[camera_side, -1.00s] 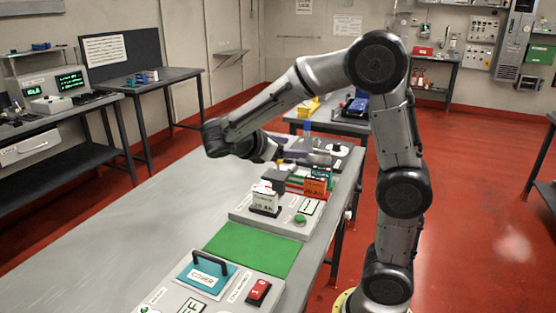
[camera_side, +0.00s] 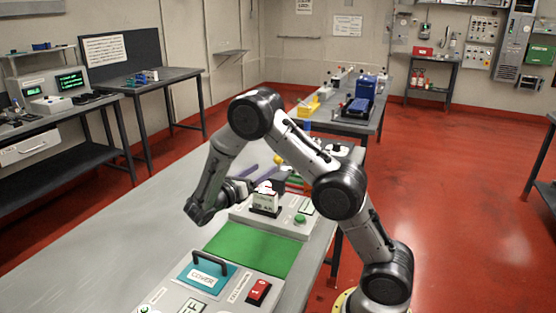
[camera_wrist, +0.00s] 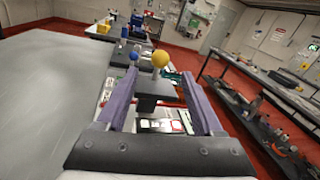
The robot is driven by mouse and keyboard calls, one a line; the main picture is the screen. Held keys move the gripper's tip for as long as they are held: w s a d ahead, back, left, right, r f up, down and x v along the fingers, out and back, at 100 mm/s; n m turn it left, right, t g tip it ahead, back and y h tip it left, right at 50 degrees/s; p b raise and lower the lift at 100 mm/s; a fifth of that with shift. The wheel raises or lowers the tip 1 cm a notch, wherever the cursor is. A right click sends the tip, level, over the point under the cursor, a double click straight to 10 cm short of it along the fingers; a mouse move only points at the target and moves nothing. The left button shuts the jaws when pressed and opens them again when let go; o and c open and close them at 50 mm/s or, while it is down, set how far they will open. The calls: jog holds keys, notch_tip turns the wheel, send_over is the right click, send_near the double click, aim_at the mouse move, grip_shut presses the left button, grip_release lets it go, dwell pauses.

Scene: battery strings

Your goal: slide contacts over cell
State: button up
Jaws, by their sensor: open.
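My gripper (camera_wrist: 160,78) is open in the wrist view, its two purple-grey fingers apart. A yellow ball knob (camera_wrist: 160,59) on a short stem rises from a dark block (camera_wrist: 157,89), which looks like the sliding contacts. Knob and block appear between the fingers in the picture; I see no finger touching them. In the side view the yellow knob (camera_side: 278,160) and the dark block (camera_side: 279,185) show beside my gripper. The cell (camera_side: 265,203), a pale box with a black base, stands upright on the grey station. My wrist partly hides this area.
A green mat (camera_side: 252,246) lies in front of the station. Nearer are a teal COVER plate (camera_side: 205,275) with a black handle and a red switch (camera_side: 258,291). A green button (camera_side: 300,218) sits right of the cell. The bench's left side (camera_side: 110,245) is bare.

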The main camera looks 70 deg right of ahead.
aim_at(275, 161)
jog(key=d, duration=0.3)
jog(key=s+d, duration=0.1)
jog(key=d, duration=0.4)
jog(key=shift+s+d, duration=0.35)
jog(key=shift+s, duration=0.05)
grip_shut()
jog(key=shift+a, duration=0.1)
dwell(0.9)
